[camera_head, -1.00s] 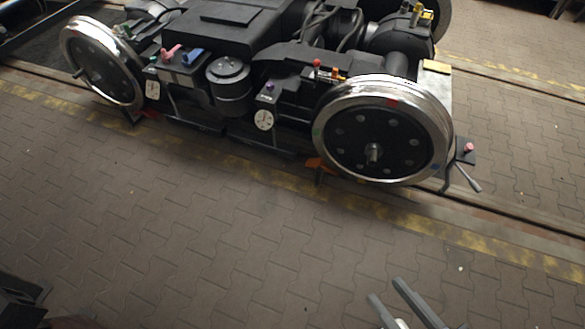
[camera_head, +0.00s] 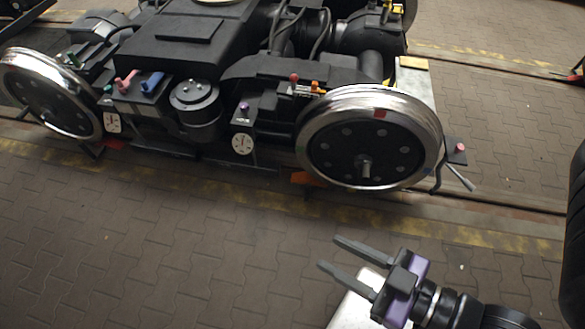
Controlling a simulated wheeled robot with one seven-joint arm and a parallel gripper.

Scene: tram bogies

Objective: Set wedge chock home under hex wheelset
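A large steel-rimmed wheel (camera_head: 368,138) with a dark bolted face and a red rim mark stands on the near rail at the right. A second wheel (camera_head: 50,92) is at the left. An orange wedge-like piece (camera_head: 304,178) is low at the right wheel's left side; I cannot tell whether it touches the wheel. A red piece (camera_head: 114,145) is low beside the left wheel. I cannot tell which wheelset is the hex one. My gripper (camera_head: 328,251) is open and empty, its two grey fingers pointing left over the paving, in front of the right wheel.
The black bogie frame (camera_head: 200,50) carries coloured levers and dial gauges (camera_head: 242,144). A lever with a pink knob (camera_head: 460,147) sticks out right of the right wheel. A dark rounded object (camera_head: 577,225) fills the right edge. The paving (camera_head: 150,250) in front is clear.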

